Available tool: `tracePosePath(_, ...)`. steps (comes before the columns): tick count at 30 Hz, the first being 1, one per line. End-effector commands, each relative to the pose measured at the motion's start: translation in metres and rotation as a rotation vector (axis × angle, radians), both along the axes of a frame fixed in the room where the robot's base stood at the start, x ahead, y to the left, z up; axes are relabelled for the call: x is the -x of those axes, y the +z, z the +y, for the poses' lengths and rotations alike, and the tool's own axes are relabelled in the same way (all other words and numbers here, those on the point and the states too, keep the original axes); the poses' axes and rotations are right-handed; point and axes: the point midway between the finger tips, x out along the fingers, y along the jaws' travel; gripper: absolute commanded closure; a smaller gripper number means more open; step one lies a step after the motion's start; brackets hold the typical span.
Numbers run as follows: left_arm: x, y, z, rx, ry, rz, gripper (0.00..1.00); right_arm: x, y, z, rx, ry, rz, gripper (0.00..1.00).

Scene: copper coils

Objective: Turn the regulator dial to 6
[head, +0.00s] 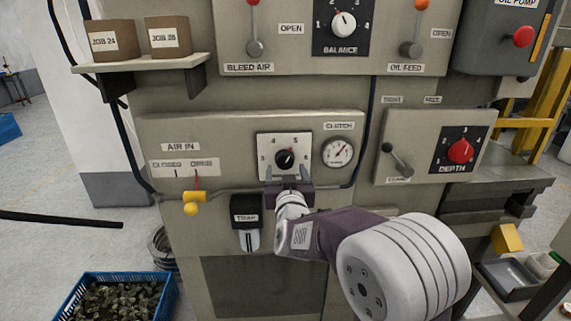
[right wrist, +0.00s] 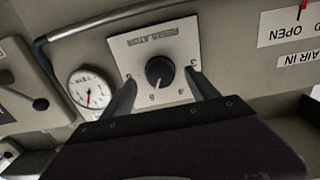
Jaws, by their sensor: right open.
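My right gripper (head: 287,174) is open in front of the lower part of the plate. In the right wrist view my right gripper's fingers (right wrist: 160,80) stand on either side of the dial, with gaps between them and the knob. Whether the tips reach the knob's depth is unclear. My left gripper is not in view.
A round gauge (head: 338,152) sits right of the plate. A yellow valve handle (head: 191,208) and the TRAP unit (head: 246,215) are lower left. A lever (head: 397,160) and red DEPTH dial (head: 460,151) are on the right panel. A blue crate (head: 98,278) stands on the floor.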

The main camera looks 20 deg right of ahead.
Motion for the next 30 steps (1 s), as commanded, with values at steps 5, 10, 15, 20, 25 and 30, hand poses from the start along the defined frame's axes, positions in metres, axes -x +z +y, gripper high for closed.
tracePosePath(5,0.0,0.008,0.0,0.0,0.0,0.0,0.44,-0.023,0.001,-0.008,0.0,-0.001,0.001,0.31)
tracePosePath(10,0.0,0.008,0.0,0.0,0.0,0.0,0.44,-0.028,0.0,-0.009,-0.001,0.0,-0.001,0.31)
tracePosePath(15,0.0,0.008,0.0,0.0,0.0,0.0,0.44,-0.027,0.0,-0.009,-0.001,0.0,0.0,0.4)
tracePosePath(20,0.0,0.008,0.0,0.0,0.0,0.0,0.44,-0.027,0.0,-0.009,-0.001,0.001,0.0,0.84)
tracePosePath(25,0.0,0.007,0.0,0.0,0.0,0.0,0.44,-0.027,-0.001,-0.009,-0.005,0.001,-0.002,0.93)
tracePosePath(30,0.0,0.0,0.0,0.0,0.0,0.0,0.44,-0.027,-0.003,-0.008,-0.04,0.001,-0.012,0.93)
